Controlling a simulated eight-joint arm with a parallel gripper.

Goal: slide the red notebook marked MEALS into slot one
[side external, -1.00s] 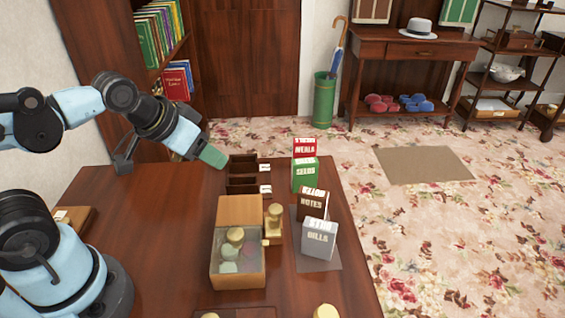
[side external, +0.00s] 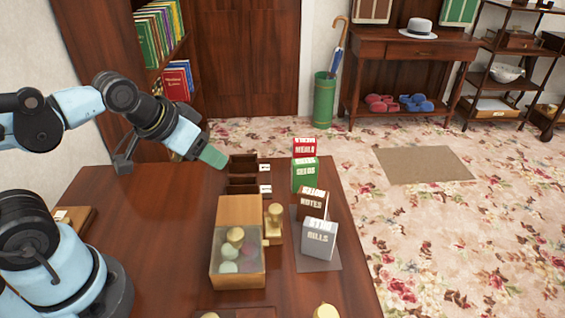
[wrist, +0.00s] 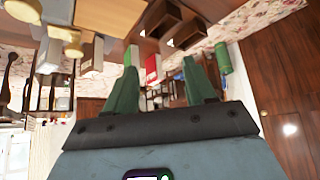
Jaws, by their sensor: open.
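The red notebook marked MEALS (side external: 305,146) stands upright at the far end of a row of notebooks on the desk; it also shows in the wrist view (wrist: 153,67), between my fingers but farther off. The dark wooden slot rack (side external: 243,173) stands to its left, with small white labels too small to read. No notebook shows in its slots. My gripper (side external: 214,158), with green fingers, hangs just left of the rack, apart from the notebook. In the wrist view its fingers (wrist: 160,64) are spread and empty.
The green SEEDS (side external: 305,176), brown NOTES (side external: 312,203) and grey BILLS (side external: 319,240) notebooks stand nearer in the row. A wooden box with a glass-like lid (side external: 237,258) and a brass stamp-like piece (side external: 273,224) stand left of them. The desk's left part (side external: 165,230) is mostly clear.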

